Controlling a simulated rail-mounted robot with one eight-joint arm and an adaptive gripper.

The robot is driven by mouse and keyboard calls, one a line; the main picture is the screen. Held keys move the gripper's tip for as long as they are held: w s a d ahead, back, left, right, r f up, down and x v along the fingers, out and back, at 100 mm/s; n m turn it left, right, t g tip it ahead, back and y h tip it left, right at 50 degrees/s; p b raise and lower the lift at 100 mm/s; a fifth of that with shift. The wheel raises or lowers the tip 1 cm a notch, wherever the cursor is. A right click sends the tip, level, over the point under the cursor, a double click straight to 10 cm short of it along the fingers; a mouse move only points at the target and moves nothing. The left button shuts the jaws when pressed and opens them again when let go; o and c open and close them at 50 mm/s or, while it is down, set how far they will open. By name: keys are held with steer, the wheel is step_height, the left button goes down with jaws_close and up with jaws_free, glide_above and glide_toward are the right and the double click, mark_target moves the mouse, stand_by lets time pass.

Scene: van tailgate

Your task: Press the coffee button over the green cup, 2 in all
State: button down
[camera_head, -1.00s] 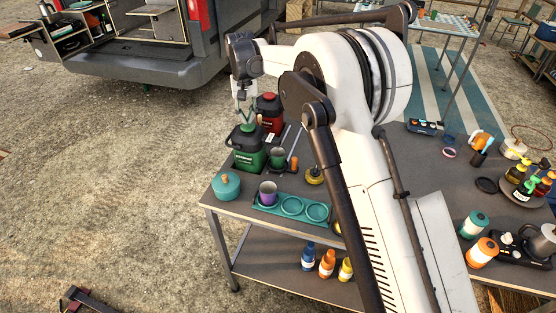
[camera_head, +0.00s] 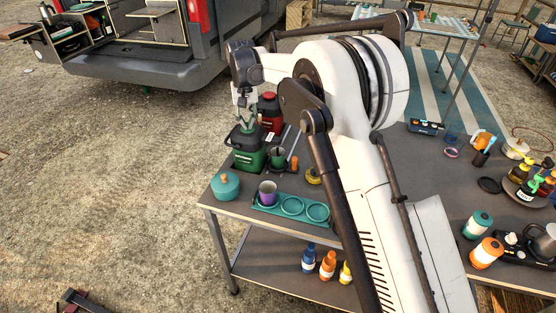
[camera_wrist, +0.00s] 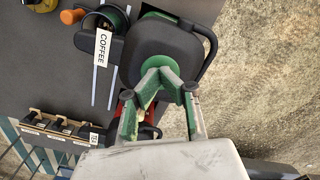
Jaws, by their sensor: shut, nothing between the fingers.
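The green dispenser (camera_head: 249,150) with a black lid stands at the table's back left corner. A green cup (camera_head: 277,155) stands just right of it, by its spout side. In the wrist view the dispenser's black lid (camera_wrist: 158,42) lies under my gripper, and the green cup (camera_wrist: 112,18) is partly hidden beside a white COFFEE label (camera_wrist: 103,47). My gripper (camera_wrist: 164,66) is shut and empty, pointing down over the lid. In the head view my gripper (camera_head: 246,122) is just above or at the lid; I cannot tell whether it touches.
A red dispenser (camera_head: 270,110) stands behind the green one. A teal pot (camera_head: 226,186) and a teal tray (camera_head: 266,206) holding a purple cup (camera_head: 268,191) are in front.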

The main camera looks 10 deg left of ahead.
stand_by(0.4)
steer(key=shift+r+p, duration=0.7)
steer(key=shift+r, duration=1.25)
steer(key=shift+r+p, duration=1.15)
steer(key=shift+r, duration=1.85)
